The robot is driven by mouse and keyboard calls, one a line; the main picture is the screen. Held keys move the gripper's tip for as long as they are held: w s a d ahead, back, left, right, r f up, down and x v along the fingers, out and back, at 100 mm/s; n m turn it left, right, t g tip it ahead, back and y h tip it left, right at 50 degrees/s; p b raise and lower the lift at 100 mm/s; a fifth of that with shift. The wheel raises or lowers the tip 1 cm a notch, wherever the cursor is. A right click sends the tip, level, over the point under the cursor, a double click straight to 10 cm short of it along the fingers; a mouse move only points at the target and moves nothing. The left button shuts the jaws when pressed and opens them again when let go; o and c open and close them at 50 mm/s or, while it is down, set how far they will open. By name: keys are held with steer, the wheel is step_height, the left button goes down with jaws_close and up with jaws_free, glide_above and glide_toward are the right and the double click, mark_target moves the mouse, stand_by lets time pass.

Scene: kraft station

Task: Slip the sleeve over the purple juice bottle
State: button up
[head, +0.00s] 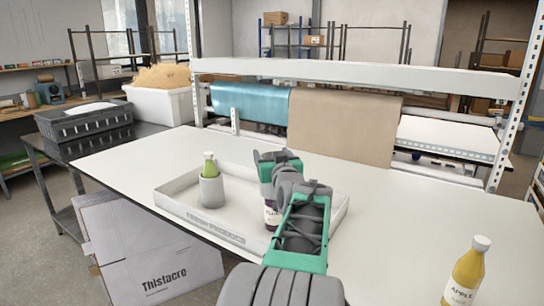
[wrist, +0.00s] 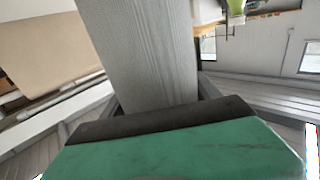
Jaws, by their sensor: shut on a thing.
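My gripper (head: 279,165) is over the right half of the shallow white tray (head: 178,205) in the head view. In the wrist view it is shut on a grey ribbed sleeve (wrist: 140,50), which fills the space past the dark finger pad. The purple juice bottle (head: 271,214) stands in the tray, directly below my gripper in the head view. Its label and dark lower part show; its top is hidden behind my gripper and the grey parts there. I cannot tell whether the held sleeve is around the bottle or only above it.
A green bottle (head: 209,161) stands inside another grey sleeve (head: 211,190) at the tray's left. A yellow apple bottle (head: 467,272) stands on the white table (head: 400,215) at front right. A shelf frame with blue and brown rolls (head: 345,125) borders the back.

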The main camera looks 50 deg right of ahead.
step_height(320, 180, down, 10)
steer(key=b, duration=0.9)
steer(key=shift+r, duration=0.2)
steer(key=o, duration=0.9)
steer(key=shift+c, duration=0.2)
steer(key=s+a+r, duration=0.1)
steer(key=r, duration=0.2)
steer(key=s+a+r, duration=0.1)
steer(key=r, duration=0.2)
steer(key=s+a+r, duration=0.1)
steer(key=r, duration=0.2)
steer(key=shift+s+a, duration=0.1)
steer(key=shift+a, duration=0.15)
steer(key=s+a+r+b, duration=0.1)
steer(key=s+a+r, duration=0.3)
steer(key=s+a, duration=0.2)
steer(key=shift+a, duration=0.5)
